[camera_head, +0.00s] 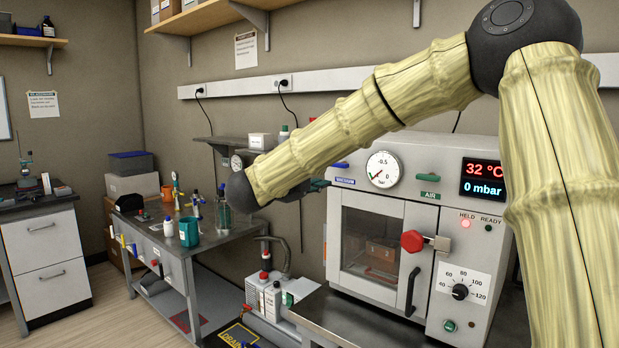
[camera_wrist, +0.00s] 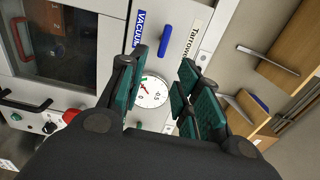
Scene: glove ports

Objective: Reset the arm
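My arm (camera_head: 375,115) reaches from the right side across the top of the head view, bent at a dark joint, with its far end at the left. In the wrist view my gripper (camera_wrist: 160,82) has two green-padded fingers standing apart, with nothing between them. The front of the vacuum oven lies beyond the fingers, and its round gauge (camera_wrist: 150,92) shows through the gap. In the head view the gripper's fingers cannot be made out clearly behind the arm.
The oven (camera_head: 465,235) stands right of centre, door shut, red knob (camera_head: 412,241) on its front. Its display (camera_head: 482,179) reads 32 °C and 0 mbar; a red light glows by HELD. A cluttered bench (camera_head: 215,240) stands left. Wall shelves (camera_head: 205,17) hang above. Floor is clear front left.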

